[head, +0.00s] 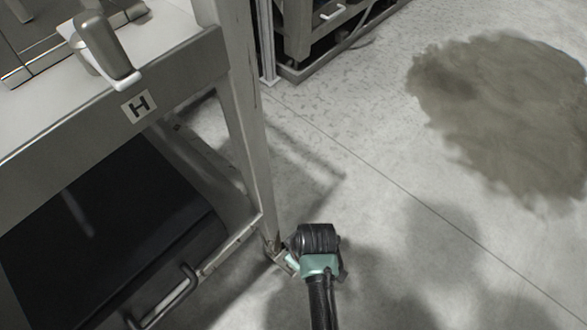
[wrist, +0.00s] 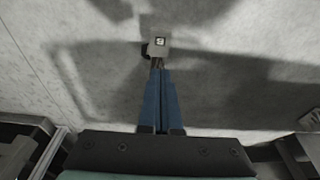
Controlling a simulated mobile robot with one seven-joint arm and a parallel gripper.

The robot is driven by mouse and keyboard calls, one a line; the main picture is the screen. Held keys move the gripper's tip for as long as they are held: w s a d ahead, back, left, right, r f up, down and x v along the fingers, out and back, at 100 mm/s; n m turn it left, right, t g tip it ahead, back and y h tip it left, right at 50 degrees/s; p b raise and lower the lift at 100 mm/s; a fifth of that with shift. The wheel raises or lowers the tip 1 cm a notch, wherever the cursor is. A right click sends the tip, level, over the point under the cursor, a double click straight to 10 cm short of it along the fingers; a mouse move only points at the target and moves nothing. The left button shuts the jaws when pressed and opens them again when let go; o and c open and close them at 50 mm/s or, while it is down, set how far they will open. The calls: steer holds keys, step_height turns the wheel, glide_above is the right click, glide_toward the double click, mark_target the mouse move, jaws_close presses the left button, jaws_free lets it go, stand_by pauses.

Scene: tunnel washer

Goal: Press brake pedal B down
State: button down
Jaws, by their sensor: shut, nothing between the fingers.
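In the wrist view a small pale grey block (wrist: 159,42), seemingly the brake pedal, carries a dark square label with one light character. The character is too small to read for certain. My gripper (wrist: 158,68) has its blue fingers together and empty, with the tips at the block's near edge. I cannot tell whether they touch it or are above it. In the head view my wrist (head: 318,240) is low beside the foot of a metal leg (head: 250,150). The fingers and the pedal are mostly hidden there.
A metal table marked H (head: 140,104) stands at the left, with a dark drawer-like bin (head: 110,225) and its handle (head: 178,290) below. Another metal frame (head: 305,40) stands at the back. The floor at the right is open, with a wide dark stain (head: 505,110).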

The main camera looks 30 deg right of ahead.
steer(key=f+b, duration=0.3)
steer(key=f, duration=0.1)
steer(key=f+b, duration=0.3)
steer(key=f, duration=0.1)
steer(key=w+f+b, duration=0.1)
steer(key=f+b, duration=0.2)
steer(key=f, duration=0.1)
steer(key=shift+a+f, duration=0.2)
steer(key=shift+a, duration=0.05)
steer(key=shift+s+d+f+b, duration=0.1)
steer(key=shift+f+b, duration=0.25)
steer(key=shift+f, duration=0.15)
steer(key=shift+s+f+t, duration=0.25)
steer(key=shift+t, duration=0.25)
steer(key=shift+s+d+f+t+y, duration=0.15)
steer(key=shift+s+f+t+y, duration=0.3)
steer(key=shift+t, duration=0.45)
steer(key=shift+s+d+f, duration=0.15)
steer(key=shift+f, duration=0.95)
steer(key=shift+f, duration=0.1)
steer(key=shift+p, duration=0.3)
